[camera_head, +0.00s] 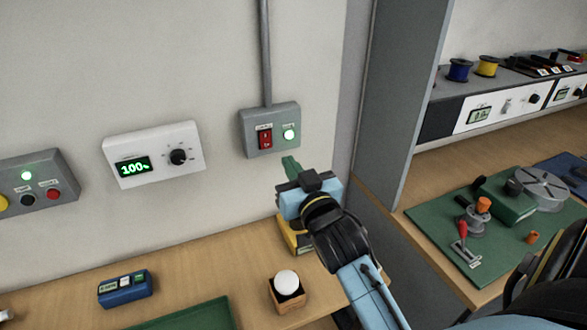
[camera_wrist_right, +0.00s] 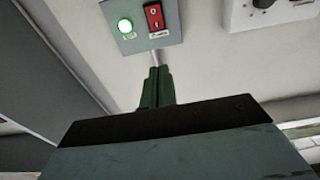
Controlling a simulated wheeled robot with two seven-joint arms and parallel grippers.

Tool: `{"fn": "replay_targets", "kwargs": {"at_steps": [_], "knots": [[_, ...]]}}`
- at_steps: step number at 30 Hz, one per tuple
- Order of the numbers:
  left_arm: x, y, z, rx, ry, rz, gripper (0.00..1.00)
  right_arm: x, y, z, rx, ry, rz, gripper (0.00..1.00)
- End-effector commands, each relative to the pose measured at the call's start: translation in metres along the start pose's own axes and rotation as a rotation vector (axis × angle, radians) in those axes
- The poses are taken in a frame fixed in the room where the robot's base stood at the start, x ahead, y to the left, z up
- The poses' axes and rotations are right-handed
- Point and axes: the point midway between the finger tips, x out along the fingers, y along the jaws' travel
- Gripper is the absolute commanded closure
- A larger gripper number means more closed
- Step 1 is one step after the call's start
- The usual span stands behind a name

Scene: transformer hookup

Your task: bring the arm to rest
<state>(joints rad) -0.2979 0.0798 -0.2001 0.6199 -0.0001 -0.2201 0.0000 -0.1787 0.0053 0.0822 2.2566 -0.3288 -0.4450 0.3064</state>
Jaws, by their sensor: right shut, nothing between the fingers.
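My right gripper (camera_head: 291,166) is shut and empty, with its green fingers together just below the grey switch box (camera_head: 285,146) on the wall. The box carries a red rocker switch (camera_head: 265,139) and a lit green lamp (camera_head: 289,134). In the right wrist view the shut fingers (camera_wrist_right: 157,76) point up toward the box (camera_wrist_right: 172,22), with the red switch (camera_wrist_right: 154,16) and green lamp (camera_wrist_right: 125,26) above them. I cannot tell whether the fingertips touch the box. My left gripper is not in view.
A white dial unit (camera_head: 153,155) reading 100% hangs left of the box. A wooden bench (camera_head: 190,263) below holds a blue meter (camera_head: 125,289), a white ball on a wooden block (camera_head: 287,289) and a yellow item (camera_head: 290,236). A grey partition (camera_head: 400,100) stands on the right.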

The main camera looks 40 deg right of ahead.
Motion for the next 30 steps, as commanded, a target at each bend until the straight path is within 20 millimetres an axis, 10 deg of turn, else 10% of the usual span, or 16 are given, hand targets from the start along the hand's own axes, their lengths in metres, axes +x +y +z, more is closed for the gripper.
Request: {"fn": "replay_targets", "kwargs": {"at_steps": [22,30], "knots": [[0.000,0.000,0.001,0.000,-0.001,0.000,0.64,-0.009,0.000,0.001,-0.001,-0.013,-0.001,1.00],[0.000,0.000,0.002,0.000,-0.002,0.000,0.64,-0.062,-0.011,0.085,-0.057,-0.432,-0.045,1.00]]}}
